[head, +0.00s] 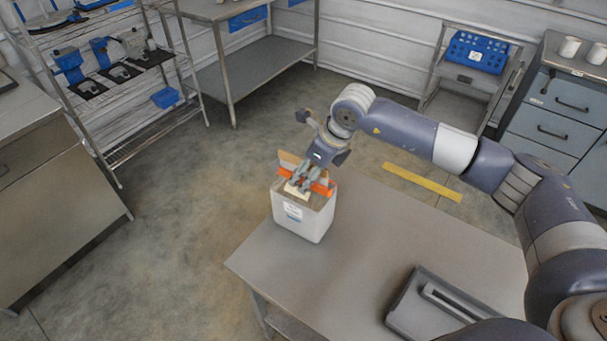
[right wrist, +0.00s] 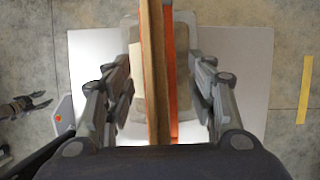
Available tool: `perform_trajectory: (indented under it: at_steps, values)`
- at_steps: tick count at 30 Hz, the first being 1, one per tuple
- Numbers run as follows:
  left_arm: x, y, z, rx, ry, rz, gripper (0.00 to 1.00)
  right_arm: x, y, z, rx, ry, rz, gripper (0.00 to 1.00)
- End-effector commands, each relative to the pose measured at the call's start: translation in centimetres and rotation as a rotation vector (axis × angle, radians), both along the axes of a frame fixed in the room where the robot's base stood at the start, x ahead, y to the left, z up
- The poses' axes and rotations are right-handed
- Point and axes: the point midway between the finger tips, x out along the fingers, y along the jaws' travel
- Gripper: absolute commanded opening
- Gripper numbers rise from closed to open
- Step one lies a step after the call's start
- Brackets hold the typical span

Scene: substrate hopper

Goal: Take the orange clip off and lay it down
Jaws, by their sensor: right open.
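The orange clip (head: 319,188) runs across the top of a brown bag that stands up out of a white bin (head: 302,222). In the right wrist view the orange clip (right wrist: 171,75) is a thin strip along the brown bag top (right wrist: 153,70). My right gripper (head: 305,181) points down over the bag top. In the right wrist view its fingers (right wrist: 164,82) stand on both sides of the bag top and clip, open, with gaps on either side. What seems to be my left gripper (right wrist: 38,101) shows small at that view's left edge; its opening is unclear.
The bin stands at the left corner of a grey table (head: 370,240). A dark grey tray (head: 408,308) lies at the table's front right. The tabletop between them is clear. A shelf rack, benches and a drawer cabinet stand farther back.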

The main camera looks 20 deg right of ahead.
Motion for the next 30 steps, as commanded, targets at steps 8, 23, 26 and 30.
perform_trajectory:
  at_steps: [8, 23, 26, 30]
  values:
    - [0.0, -0.2, 0.0, -0.003, 0.000, 0.001, 0.40, 0.0, 0.0, 0.0, 0.000, 0.000, 0.000, 0.06]
    - [0.0, -0.3, -0.9, -0.003, 0.000, 0.001, 0.40, 0.1, 0.0, 2.2, 0.002, -0.006, 0.000, 0.05]
    - [0.0, -0.3, -1.6, -0.003, 0.000, 0.001, 0.40, 0.2, 0.0, 4.3, 0.002, -0.008, 0.001, 0.05]
    - [0.0, -0.3, -2.3, -0.003, 0.000, 0.001, 0.40, 0.1, 0.0, 7.1, 0.002, -0.007, 0.000, 0.05]
